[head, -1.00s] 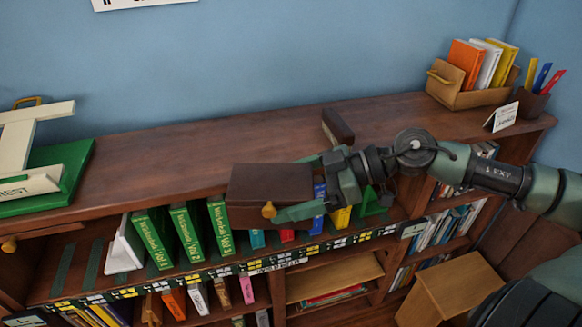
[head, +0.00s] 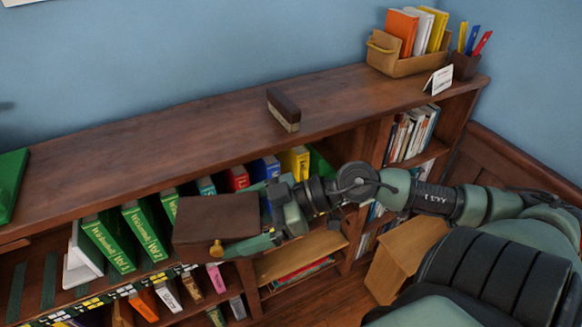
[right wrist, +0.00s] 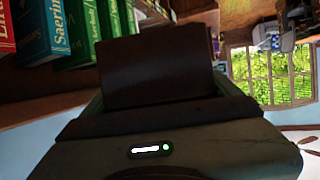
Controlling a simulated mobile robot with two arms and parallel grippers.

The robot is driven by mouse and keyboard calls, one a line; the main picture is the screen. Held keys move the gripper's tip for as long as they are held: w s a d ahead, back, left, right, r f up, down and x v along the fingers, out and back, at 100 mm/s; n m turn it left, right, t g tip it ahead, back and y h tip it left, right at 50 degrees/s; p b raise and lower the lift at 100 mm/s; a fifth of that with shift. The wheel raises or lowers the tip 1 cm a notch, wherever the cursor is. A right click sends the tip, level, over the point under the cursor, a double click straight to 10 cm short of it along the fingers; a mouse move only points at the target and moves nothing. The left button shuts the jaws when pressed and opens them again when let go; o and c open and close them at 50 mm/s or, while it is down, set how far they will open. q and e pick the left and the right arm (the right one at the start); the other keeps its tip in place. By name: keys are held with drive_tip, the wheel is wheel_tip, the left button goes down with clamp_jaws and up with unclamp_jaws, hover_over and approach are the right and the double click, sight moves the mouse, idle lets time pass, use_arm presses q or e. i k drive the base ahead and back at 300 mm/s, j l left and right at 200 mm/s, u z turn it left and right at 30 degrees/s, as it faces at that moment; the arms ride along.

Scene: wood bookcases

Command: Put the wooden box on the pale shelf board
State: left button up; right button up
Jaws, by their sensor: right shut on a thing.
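The wooden box (head: 216,216) is dark brown with a small brass-coloured knob. My right gripper (head: 268,220) is shut on its right end and holds it in front of the upper row of books, below the bookcase top in the head view. In the right wrist view the box (right wrist: 158,68) is a dark block beyond the gripper body. The pale shelf board (head: 290,261) is in a lower compartment, below and right of the box; its top is partly bare, with books under it. My left gripper is not in view.
Green books (head: 107,241) and coloured books (head: 238,178) line the upper shelf behind the box. A brush-like block (head: 283,109) lies on the bookcase top (head: 180,135). A book holder (head: 405,65) stands at the far right end. A light wooden stool-like piece (head: 403,258) stands lower right.

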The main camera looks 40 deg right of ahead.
sight(301, 241)
drive_tip(key=z, duration=1.05)
drive_tip(key=i+j+z, duration=0.6)
